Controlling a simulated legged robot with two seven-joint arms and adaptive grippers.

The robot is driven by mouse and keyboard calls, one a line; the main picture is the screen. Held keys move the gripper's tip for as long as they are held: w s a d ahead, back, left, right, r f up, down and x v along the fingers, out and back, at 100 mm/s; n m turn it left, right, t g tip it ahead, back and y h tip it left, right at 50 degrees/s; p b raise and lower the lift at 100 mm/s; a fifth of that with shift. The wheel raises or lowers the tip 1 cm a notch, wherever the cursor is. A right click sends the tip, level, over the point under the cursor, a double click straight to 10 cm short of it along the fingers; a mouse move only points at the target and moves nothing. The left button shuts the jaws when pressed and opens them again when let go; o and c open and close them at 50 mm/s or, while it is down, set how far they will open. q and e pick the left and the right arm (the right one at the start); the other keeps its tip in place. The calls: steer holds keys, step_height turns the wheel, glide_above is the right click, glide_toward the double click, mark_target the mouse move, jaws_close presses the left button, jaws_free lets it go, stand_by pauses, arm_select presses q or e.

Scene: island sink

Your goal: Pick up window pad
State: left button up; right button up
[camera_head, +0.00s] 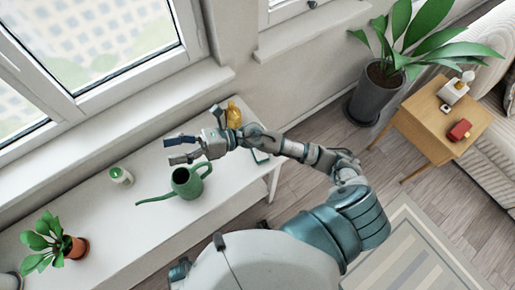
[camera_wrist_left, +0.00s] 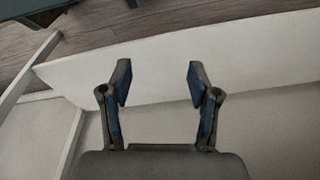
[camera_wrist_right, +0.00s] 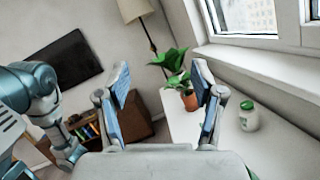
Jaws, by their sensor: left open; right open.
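No object that I can surely name as the window pad shows.
The white table (camera_head: 110,255) runs below the window. On it stand a potted plant (camera_head: 75,247), a white jar with green lid (camera_head: 121,176) and a yellow bottle (camera_head: 233,115), close to my right arm. A wooden side table (camera_head: 440,125) stands at the right.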

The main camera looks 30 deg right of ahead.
steer(key=d+f+n+g+h, duration=0.5)
steer(key=d+f+n+h, duration=0.3)
steer(key=f+n+h, duration=0.45)
steer(key=w+d+f+t+h, duration=0.15)
steer(key=d+h, duration=0.25)
steer(key=d, duration=0.6)
steer(key=w+d+f+h, duration=0.1)
steer(key=w+d+h, duration=0.3)
steer(key=d, duration=0.6)
steer(key=shift+n+h, duration=0.25)
steer(key=shift+n, duration=0.1)
steer(key=f, duration=0.7)
steer(key=s+a+f, duration=0.1)
steer(key=f, duration=0.3)
steer(key=shift+d+f, duration=0.1)
steer(key=shift+f, duration=0.15)
step_height(320, 180, down, 5)
steer(key=shift+w+p, duration=0.1)
steer(key=shift+p, duration=0.3)
steer(key=shift+c, duration=0.9)
steer(key=c, duration=1.1)
arm_select(q)
steer(key=s+a+f, duration=0.1)
steer(key=s+f, duration=1.1)
steer(key=f, duration=0.1)
steer(key=shift+a+g, duration=0.2)
steer(key=shift+g, duration=0.2)
